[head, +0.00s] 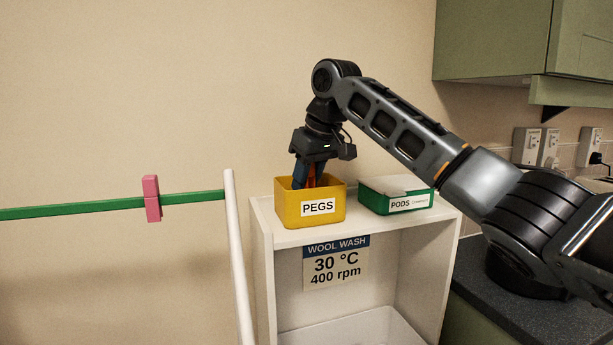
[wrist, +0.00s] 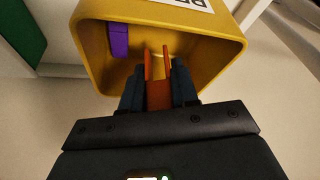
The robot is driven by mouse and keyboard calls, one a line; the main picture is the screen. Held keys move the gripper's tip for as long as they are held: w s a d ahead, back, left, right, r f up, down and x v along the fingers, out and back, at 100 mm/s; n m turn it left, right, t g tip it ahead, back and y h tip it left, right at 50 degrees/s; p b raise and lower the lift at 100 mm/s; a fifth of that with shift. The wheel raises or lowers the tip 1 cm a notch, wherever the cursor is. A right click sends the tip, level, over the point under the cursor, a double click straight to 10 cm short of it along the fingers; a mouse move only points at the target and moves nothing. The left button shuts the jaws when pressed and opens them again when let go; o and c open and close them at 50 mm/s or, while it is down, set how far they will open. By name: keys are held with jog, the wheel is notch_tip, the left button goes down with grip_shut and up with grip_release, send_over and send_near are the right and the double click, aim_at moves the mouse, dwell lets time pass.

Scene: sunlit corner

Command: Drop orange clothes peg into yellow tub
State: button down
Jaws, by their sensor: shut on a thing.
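The yellow tub (head: 289,212), labelled PEGS, stands on top of the white shelf unit, and its inside fills much of the wrist view (wrist: 222,62). My gripper (head: 310,183) points down into the tub's mouth, its fingertips below the rim. In the wrist view my gripper (wrist: 158,85) is shut on the orange clothes peg (wrist: 157,95), with a dark finger on each side of it. The peg's two prongs point toward the tub's inside. A purple peg (wrist: 118,40) lies inside the tub, apart from the orange one. The fingertips are partly hidden by the tub wall in the head view.
A green box labelled PODS (head: 398,205) with a pale lid stands right of the tub. The white shelf unit (head: 262,235) bears both. A pink peg (head: 151,199) is on a green rail (head: 75,210) at left. Wall sockets and green cupboards are at right.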

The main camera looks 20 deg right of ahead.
jog(key=shift+f, duration=0.6)
jog(key=c, duration=0.9)
grip_release()
jog(key=shift+o, duration=0.2)
jog(key=shift+r, duration=0.55)
jog(key=b+v, duration=0.1)
jog(key=v, duration=1.1)
jog(key=shift+s, duration=0.15)
